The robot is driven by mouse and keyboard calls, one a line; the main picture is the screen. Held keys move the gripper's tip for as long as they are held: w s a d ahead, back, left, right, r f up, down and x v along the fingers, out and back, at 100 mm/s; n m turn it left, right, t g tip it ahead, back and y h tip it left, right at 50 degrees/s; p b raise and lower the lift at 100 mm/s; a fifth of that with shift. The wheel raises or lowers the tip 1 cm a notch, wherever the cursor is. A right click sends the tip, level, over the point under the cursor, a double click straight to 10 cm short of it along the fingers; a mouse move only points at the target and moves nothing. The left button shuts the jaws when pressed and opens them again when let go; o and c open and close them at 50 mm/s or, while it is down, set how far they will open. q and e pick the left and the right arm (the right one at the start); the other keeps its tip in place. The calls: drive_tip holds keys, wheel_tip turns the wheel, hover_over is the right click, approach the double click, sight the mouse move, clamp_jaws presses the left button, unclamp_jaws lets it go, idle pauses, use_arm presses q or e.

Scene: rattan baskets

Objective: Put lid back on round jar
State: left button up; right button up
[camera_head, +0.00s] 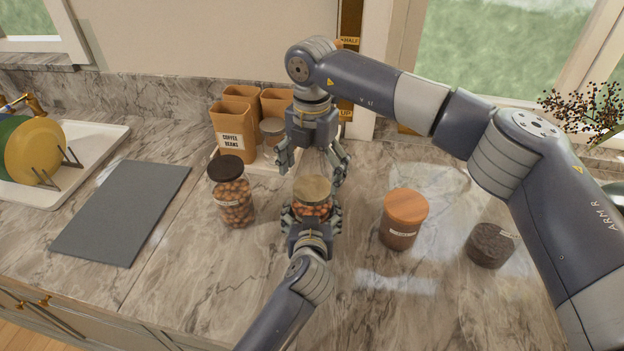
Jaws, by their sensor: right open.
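The round jar (312,211), clear with orange-red contents, stands on the marble counter in the middle of the head view. A tan round lid (312,187) sits over its mouth and looks level; whether it is fully seated cannot be told. My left gripper (311,215) comes from the front, with its fingers closed around the jar's sides and hiding its lower part. My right gripper (313,170) points down just above and behind the lid. Its fingers are spread wide to either side, with nothing between them.
A dark-lidded jar (234,204) stands left of the round jar. Orange canisters (235,133) stand behind on a tray. A grey board (124,211) and a dish rack (45,155) lie left.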

use_arm(q)
drive_tip(key=shift+f, duration=0.15)
use_arm(e)
drive_tip(key=shift+r, duration=0.8)
drive_tip(key=n, duration=0.4)
drive_tip(key=shift+r+n, duration=0.3)
drive_tip(key=shift+r, duration=0.1)
drive_tip(key=n, duration=0.4)
drive_tip(key=shift+r+n, duration=0.3)
drive_tip(key=shift+r, duration=0.05)
drive_tip(key=n, duration=0.3)
drive_tip(key=r+n, duration=0.1)
drive_tip(key=n, duration=0.5)
drive_tip(key=r+n, duration=0.1)
drive_tip(key=n, duration=0.2)
drive_tip(key=shift+f, duration=0.15)
